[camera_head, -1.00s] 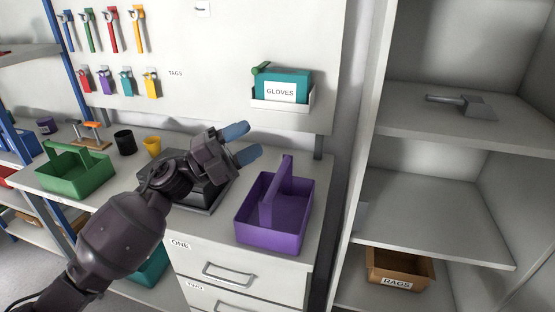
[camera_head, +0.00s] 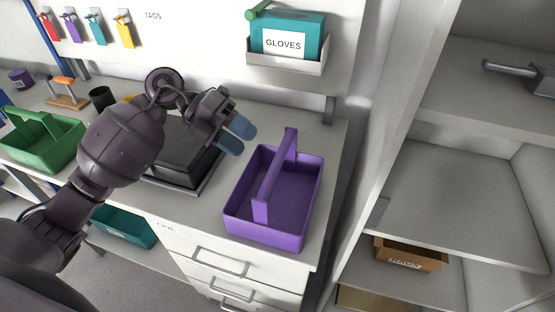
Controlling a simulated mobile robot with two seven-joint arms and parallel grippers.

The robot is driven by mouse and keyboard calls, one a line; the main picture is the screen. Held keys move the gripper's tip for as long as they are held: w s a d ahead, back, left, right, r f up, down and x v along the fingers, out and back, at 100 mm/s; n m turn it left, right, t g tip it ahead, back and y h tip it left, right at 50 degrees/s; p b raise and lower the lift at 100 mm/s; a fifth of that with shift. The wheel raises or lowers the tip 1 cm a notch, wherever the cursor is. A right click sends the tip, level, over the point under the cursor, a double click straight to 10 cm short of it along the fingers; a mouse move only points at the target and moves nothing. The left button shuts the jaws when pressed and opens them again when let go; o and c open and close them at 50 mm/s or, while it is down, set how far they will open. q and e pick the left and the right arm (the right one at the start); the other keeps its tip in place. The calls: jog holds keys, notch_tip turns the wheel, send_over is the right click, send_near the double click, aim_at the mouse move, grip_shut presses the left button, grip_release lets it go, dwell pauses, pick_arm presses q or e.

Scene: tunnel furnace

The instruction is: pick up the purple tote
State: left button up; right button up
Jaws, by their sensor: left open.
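The purple tote (camera_head: 262,228) stands upright on the light worktop, near its right end. Its raised handle (camera_head: 275,177) runs lengthwise over the open top, and the inside looks empty. My left gripper (camera_head: 237,133) is open, with its blue fingertips just to the upper left of the tote and apart from it. Nothing is between the fingers. My right gripper is not in view.
A black device (camera_head: 183,153) sits on the worktop left of the tote, under my left arm. A green tote (camera_head: 52,153) stands further left. The gloves box (camera_head: 287,38) hangs on the wall behind. Grey shelving (camera_head: 465,205) stands to the right, with a brown bin (camera_head: 410,254) low down.

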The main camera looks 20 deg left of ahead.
aim_at(278, 159)
pick_arm(q)
jog(key=shift+b+x, duration=1.1)
jog(key=shift+x, duration=3.5)
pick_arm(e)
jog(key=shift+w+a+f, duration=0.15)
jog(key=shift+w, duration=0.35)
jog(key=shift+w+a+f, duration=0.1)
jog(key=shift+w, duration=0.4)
pick_arm(q)
jog(key=shift+r, duration=0.1)
grip_shut()
